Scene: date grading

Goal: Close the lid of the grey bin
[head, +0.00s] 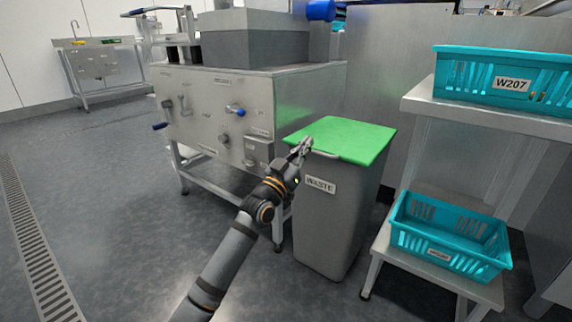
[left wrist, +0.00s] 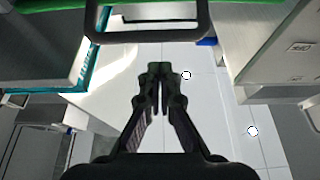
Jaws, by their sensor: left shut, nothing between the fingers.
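The grey bin (head: 338,215), labelled WASTE, stands on the floor in the middle of the head view. Its green lid (head: 345,138) lies flat over the top and looks closed, with no gap that I can make out. My left gripper (head: 303,147) is at the lid's front left edge, beside the bar handle. Its fingers are shut and empty. In the left wrist view the shut fingertips (left wrist: 160,68) are just below the handle (left wrist: 147,38), with a strip of the green lid (left wrist: 50,5) at the top. I cannot tell whether they touch it. My right gripper is not in view.
A steel machine (head: 225,115) stands close to the left of the bin. A steel rack (head: 425,265) on the right bears a lower teal crate (head: 450,255) and an upper teal crate labelled W207 (head: 465,85). The floor (head: 110,235) at left is clear, with a drain grate (head: 40,265).

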